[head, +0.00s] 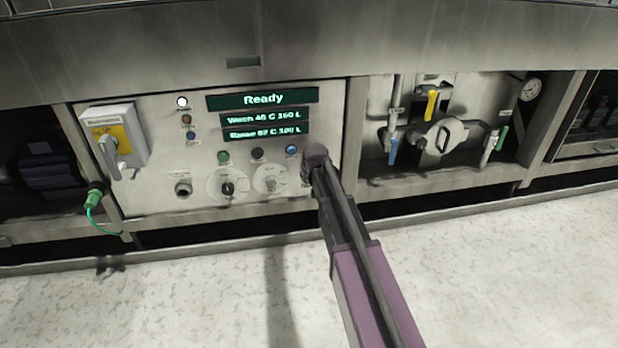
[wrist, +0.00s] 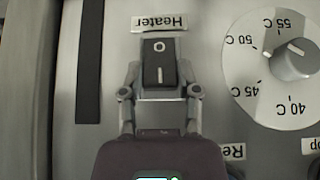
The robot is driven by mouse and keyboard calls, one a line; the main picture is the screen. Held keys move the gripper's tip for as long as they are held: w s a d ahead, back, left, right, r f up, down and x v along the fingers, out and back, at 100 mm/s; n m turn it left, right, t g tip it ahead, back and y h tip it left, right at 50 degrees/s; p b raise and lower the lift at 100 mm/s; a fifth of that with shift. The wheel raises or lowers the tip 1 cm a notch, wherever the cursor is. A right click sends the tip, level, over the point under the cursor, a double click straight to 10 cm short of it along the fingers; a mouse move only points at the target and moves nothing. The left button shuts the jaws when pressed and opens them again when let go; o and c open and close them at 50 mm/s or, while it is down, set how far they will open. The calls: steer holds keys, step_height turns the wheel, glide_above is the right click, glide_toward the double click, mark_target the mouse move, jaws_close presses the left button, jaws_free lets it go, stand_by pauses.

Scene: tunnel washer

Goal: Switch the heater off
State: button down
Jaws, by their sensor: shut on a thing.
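The heater switch (wrist: 159,62) is a black rocker marked O and I. In the wrist view it sits just below an upside-down "Heater" label (wrist: 160,22), with the O end nearer the label. I cannot tell which end is pressed in. My gripper (wrist: 159,85) has a finger on each side of the switch and is shut on it. In the head view my gripper (head: 312,178) is at the lower right of the control panel (head: 150,180) and hides the switch.
A temperature dial (wrist: 290,62) is right of the switch in the wrist view. In the head view, the display (head: 262,98) reads "Ready". A yellow-backed isolator (head: 112,143) is at left, and valves (head: 431,105) are at right. Open floor (head: 200,290) lies in front.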

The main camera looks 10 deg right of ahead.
steer(key=shift+c, duration=1.6)
jaws_free()
steer(key=shift+w+g+p, duration=0.2)
steer(key=shift+g+p, duration=0.1)
steer(key=shift+p, duration=0.15)
steer(key=shift+w+r+g+p, duration=0.2)
steer(key=shift+g+p, duration=0.6)
steer(key=shift+g, duration=0.1)
steer(key=s+r+p, duration=0.7)
steer(key=r+p, duration=0.6)
steer(key=s+r+g+p, duration=0.1)
steer(key=s+r+p, duration=0.6)
steer(key=r+p, duration=0.6)
steer(key=shift+s+r+g+p, duration=0.15)
steer(key=shift+s+g+p, duration=0.15)
steer(key=shift+p, duration=0.25)
steer(key=shift+s, duration=0.1)
